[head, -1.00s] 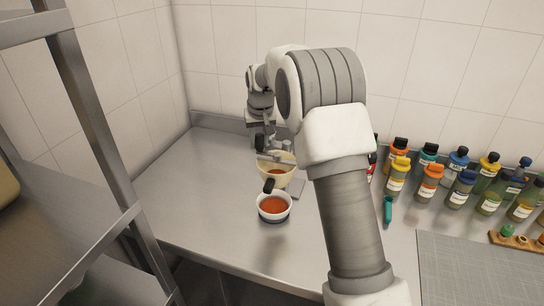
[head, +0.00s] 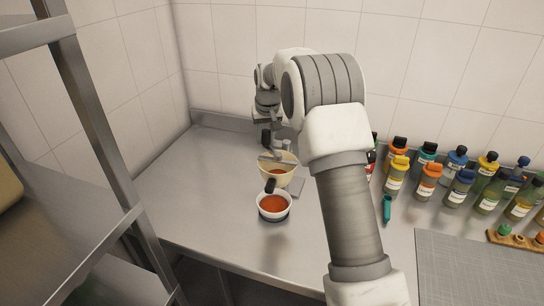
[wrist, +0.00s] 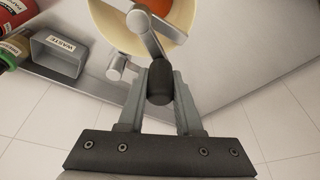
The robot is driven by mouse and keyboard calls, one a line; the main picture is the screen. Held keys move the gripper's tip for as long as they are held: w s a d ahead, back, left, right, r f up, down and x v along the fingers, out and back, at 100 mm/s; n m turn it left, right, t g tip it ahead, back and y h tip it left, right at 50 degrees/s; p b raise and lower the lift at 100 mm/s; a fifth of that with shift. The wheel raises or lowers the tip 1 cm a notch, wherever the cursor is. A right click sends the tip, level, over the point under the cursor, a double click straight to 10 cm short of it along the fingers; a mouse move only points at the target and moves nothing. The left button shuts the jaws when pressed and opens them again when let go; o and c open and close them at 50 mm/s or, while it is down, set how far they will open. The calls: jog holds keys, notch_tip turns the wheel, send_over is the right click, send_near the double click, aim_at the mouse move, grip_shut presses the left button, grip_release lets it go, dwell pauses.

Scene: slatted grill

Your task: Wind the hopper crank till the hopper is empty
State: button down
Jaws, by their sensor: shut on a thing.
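The cream hopper (head: 290,165) stands on the metal counter with some orange-red contents showing inside. It also shows at the top of the wrist view (wrist: 106,18), its orange contents partly cut off by the frame. The metal crank arm (wrist: 146,36) runs from the hopper to a dark handle (wrist: 158,88). My gripper (wrist: 160,80) is shut on that handle, one finger on each side. In the head view, my gripper is behind the hopper and partly hidden by my arm. A white bowl (head: 286,216) holding orange-red stuff sits in front of the hopper.
A grey bin marked WASTE (wrist: 58,54) is beside the hopper in the wrist view. Several paint-like bottles (head: 429,181) and a teal tube (head: 387,209) stand or lie to the right. A metal shelf rack (head: 88,120) rises at left. The counter's left part is clear.

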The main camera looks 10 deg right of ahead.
jog(key=shift+s+d+f, duration=0.1)
jog(key=shift+d+f, duration=0.2)
jog(key=shift+d, duration=0.2)
jog(key=shift+w+d, duration=0.2)
jog(key=shift+d, duration=0.45)
jog(key=shift+d, duration=0.5)
jog(key=shift+s+d, duration=0.15)
jog(key=shift+d, duration=0.3)
